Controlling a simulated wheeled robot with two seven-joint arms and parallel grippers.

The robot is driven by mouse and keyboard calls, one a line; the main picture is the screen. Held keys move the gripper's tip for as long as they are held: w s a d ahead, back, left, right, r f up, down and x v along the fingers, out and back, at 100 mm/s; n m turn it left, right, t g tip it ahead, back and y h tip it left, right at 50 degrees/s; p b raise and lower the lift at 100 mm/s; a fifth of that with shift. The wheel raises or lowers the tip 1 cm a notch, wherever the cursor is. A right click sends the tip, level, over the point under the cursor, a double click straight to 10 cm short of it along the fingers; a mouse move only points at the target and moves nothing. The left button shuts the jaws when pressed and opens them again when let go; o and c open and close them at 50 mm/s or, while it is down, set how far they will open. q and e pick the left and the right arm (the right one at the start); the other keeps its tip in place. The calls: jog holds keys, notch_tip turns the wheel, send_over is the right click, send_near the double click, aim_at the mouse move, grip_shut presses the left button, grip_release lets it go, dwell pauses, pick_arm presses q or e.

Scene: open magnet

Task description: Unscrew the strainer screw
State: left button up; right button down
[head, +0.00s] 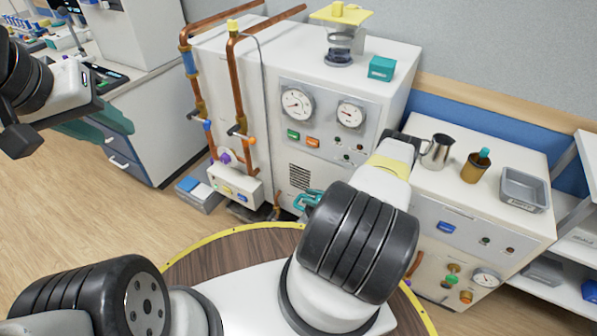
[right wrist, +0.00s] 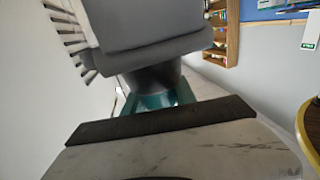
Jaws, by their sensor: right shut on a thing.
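I cannot make out the strainer screw in either view. My right gripper (head: 309,200) shows as teal fingers low in front of the big white cabinet, partly behind my own arm. The fingers also show in the right wrist view (right wrist: 152,101), below the dark gripper body. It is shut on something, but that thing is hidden. A short copper pipe end (head: 277,207) stands just left of the fingers at the cabinet's foot. My left gripper (head: 85,131) is at the upper left, away from the cabinet; its teal fingers are partly hidden, so its opening is unclear.
The white cabinet (head: 217,75) carries copper pipes (head: 240,85) and two gauges (head: 297,104). A lower white unit (head: 480,218) at right bears a metal jug (head: 437,151), a brown bottle (head: 475,166) and a grey tray (head: 524,188). A round yellow-edged table (head: 222,255) stands in front.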

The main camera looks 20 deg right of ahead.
jog(key=c, duration=1)
grip_release()
jog(key=shift+r, duration=0.3)
notch_tip(320, 180, up, 3)
jog(key=shift+f, duration=0.2)
jog(key=shift+s+a+r, duration=0.3)
jog(key=shift+s+a, duration=1)
jog(key=shift+s, duration=1.05)
jog(key=shift+s+a+r, duration=0.25)
jog(key=shift+s+a, duration=1)
jog(key=shift+s, duration=1.1)
jog(key=shift+s+a+r, duration=0.3)
jog(key=shift+s+a, duration=1)
jog(key=shift+s, duration=1.05)
